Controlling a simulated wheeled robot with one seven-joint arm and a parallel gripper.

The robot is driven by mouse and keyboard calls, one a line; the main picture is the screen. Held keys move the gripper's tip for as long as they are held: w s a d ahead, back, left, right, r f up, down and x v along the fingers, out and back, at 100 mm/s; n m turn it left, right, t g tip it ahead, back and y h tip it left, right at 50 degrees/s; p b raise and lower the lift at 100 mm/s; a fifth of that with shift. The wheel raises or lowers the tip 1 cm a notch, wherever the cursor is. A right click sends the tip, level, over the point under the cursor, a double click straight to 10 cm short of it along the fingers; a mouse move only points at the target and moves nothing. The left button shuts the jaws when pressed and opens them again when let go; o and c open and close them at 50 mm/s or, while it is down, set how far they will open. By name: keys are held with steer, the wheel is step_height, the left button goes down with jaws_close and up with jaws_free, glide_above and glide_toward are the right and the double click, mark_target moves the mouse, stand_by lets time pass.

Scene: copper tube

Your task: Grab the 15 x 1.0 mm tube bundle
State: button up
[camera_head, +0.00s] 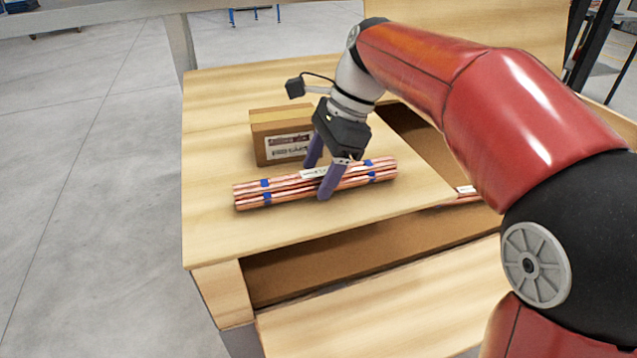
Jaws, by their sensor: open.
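A bundle of copper tubes (265,196) with blue bands and a white label lies on the wooden table top. The label is too small to read, so I cannot tell the tube size. My gripper (318,181) is open and points down at the middle of this bundle. One finger is on the near side and the other on the far side, partly hidden behind the bundle. I cannot tell whether the fingers touch the tubes. More copper tubes (467,194) with a white label show at the right, mostly hidden by my red arm.
A cardboard box (279,139) with a label stands on the table (213,119) just behind the bundle, close to my gripper. A recessed compartment (408,130) opens to the right. The table's left side and front corner are bare.

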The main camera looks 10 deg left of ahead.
steer(key=shift+s+a+f, duration=0.1)
steer(key=shift+a+f, duration=0.05)
steer(key=shift+f, duration=0.35)
jaws_close()
steer(key=shift+r, duration=0.15)
